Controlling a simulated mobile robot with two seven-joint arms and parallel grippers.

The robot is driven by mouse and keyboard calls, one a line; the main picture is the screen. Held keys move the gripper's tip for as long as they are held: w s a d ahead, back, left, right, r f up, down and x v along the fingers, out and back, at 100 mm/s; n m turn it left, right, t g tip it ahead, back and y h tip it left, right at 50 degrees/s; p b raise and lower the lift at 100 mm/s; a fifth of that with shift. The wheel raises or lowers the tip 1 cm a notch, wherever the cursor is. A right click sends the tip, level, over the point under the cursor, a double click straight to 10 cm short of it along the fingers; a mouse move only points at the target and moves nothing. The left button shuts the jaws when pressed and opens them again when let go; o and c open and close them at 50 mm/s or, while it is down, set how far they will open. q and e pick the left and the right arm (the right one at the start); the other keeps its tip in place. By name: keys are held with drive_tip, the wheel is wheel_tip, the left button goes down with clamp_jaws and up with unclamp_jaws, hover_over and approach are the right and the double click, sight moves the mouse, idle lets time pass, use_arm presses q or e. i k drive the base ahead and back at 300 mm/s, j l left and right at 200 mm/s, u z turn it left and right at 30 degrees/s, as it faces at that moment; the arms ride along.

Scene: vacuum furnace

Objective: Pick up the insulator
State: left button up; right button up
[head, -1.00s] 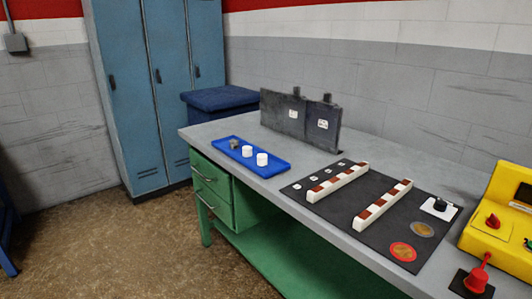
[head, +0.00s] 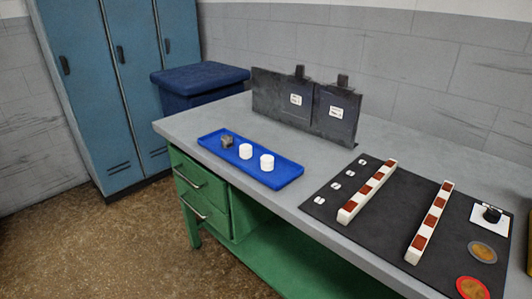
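Two short white cylinders, which look like the insulators, stand upright on a blue tray (head: 285,179) at the left part of the bench. One white cylinder (head: 245,151) is in the middle of the tray and the other white cylinder (head: 267,162) is to its right. A small dark grey piece (head: 227,141) sits at the tray's left end. I cannot tell for certain which piece the task means. Neither of my grippers is in view.
The grey-topped bench (head: 186,124) has green drawers (head: 198,190). Dark upright panels (head: 305,106) stand behind the tray. A black mat (head: 390,208) with two white-and-brown strips lies to the right. A blue bin (head: 200,86) and blue lockers (head: 95,95) stand behind. Floor at left is clear.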

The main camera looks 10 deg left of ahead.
sight(267, 161)
drive_tip(key=i+j+z, duration=0.15)
drive_tip(key=i+j, duration=0.2)
drive_tip(key=i+j+z, duration=0.1)
drive_tip(key=i+j, duration=0.2)
drive_tip(key=j, duration=0.25)
drive_tip(key=j+u, duration=0.15)
drive_tip(key=i, duration=0.05)
